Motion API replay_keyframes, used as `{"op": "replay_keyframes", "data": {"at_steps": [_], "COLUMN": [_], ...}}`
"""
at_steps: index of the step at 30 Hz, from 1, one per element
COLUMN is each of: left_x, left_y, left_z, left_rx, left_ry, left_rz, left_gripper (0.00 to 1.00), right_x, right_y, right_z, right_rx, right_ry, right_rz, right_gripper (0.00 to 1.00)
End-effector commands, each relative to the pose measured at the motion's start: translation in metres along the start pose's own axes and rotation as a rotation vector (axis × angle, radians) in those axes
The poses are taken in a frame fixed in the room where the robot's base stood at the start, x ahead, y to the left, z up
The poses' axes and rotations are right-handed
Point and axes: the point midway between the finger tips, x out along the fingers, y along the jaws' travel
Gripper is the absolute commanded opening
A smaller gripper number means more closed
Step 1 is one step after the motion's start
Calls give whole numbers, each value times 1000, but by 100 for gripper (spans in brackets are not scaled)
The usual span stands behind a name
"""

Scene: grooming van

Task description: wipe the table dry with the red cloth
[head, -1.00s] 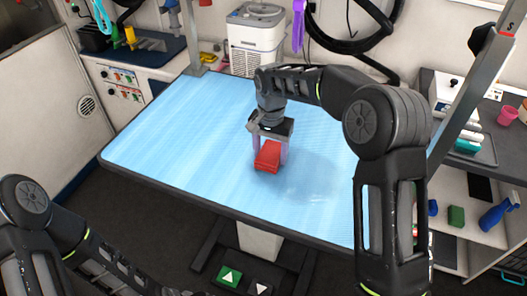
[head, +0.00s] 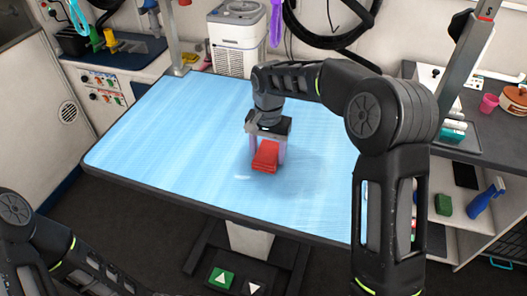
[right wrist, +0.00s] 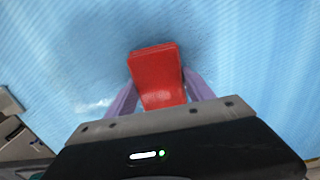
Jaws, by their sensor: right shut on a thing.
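The blue grooming table (head: 180,125) fills the middle of the head view. My right gripper (head: 267,155) is shut on the folded red cloth (head: 265,157) over the table's middle; the cloth is at or very near the surface, exact contact unclear. In the right wrist view the red cloth (right wrist: 157,75) sits between the two purple fingers. A small shiny wet patch shows on the table left of the cloth, also in the right wrist view. Of my left arm only links show at the lower left; its gripper is out of view.
A white appliance (head: 237,40) stands behind the table's far edge, beside a grey post (head: 178,45). Shelves at right hold a green block (head: 443,204) and a blue spray bottle (head: 486,197). A foot pedal with a green arrow (head: 219,279) is below. The table's left part is clear.

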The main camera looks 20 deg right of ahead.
Motion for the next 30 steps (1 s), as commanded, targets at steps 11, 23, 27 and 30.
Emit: {"op": "replay_keyframes", "data": {"at_steps": [11,23,27,30], "left_x": [2,5,5,5], "left_y": [-1,-2,-2,-2], "left_z": [0,0,0,0], "left_rx": [0,0,0,0], "left_ry": [0,0,0,0], "left_rz": [0,0,0,0], "left_gripper": [85,85,85,85], "right_x": [3,1,1,1], "right_y": [11,38,38,37], "right_z": [0,0,0,0], "right_rx": [5,4,3,3], "right_ry": [-5,-5,-5,-5], "right_rz": [11,10,10,10], "right_gripper": [29,29,29,29]}}
